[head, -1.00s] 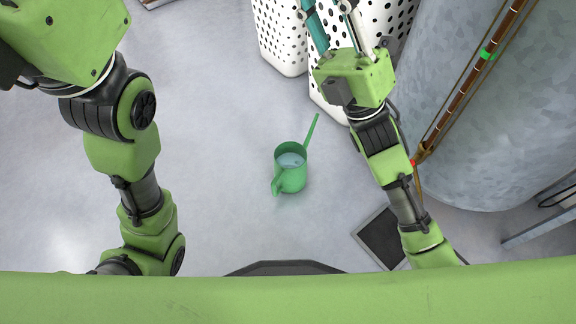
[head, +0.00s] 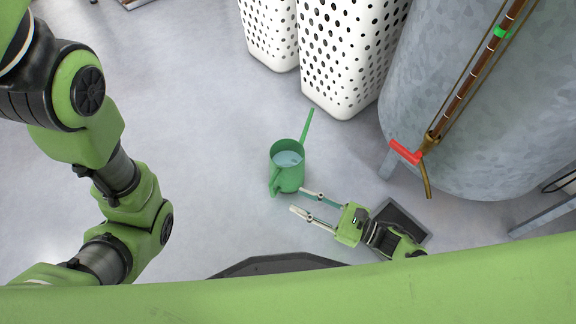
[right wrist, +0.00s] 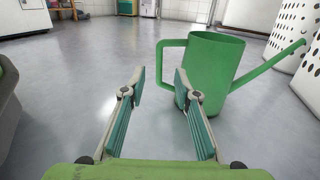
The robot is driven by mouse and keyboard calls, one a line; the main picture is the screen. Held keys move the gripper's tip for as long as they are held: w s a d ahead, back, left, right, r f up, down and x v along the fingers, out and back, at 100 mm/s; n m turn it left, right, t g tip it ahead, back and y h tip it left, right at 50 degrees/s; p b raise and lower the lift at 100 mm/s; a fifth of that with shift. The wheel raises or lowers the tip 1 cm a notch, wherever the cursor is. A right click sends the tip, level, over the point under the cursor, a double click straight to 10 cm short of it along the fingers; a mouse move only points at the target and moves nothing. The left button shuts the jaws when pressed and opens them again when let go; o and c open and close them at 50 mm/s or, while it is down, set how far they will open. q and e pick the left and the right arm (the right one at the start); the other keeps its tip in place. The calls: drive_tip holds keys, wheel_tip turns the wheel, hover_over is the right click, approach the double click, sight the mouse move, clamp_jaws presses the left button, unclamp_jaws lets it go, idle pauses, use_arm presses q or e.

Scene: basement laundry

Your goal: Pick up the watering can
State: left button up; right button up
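A green watering can (head: 290,177) stands upright on the grey floor, with water visible inside. Its spout points up and right in the head view, and its handle is on the near left side. It also shows in the right wrist view (right wrist: 214,62), handle to the left and spout to the right. My right gripper (head: 303,201) is open and empty, low beside the can on its near right side. In the right wrist view the fingers (right wrist: 158,85) are apart, with the handle just beyond the right finger. I cannot tell whether that finger touches it. My left gripper is out of view.
Two white perforated baskets (head: 345,75) stand behind the can. A large galvanised tank (head: 480,130) with a red-handled tap (head: 405,152) is at the right. A dark tray (head: 408,222) lies on the floor beneath my right arm. The floor left of the can is clear.

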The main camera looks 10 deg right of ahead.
sight(273, 190)
drive_tip(key=b+x, duration=0.4)
drive_tip(key=x, duration=0.6)
drive_tip(key=shift+f, duration=0.15)
clamp_jaws()
drive_tip(key=shift+a+r, duration=0.1)
drive_tip(key=shift+r, duration=0.2)
drive_tip(key=shift+f, duration=0.1)
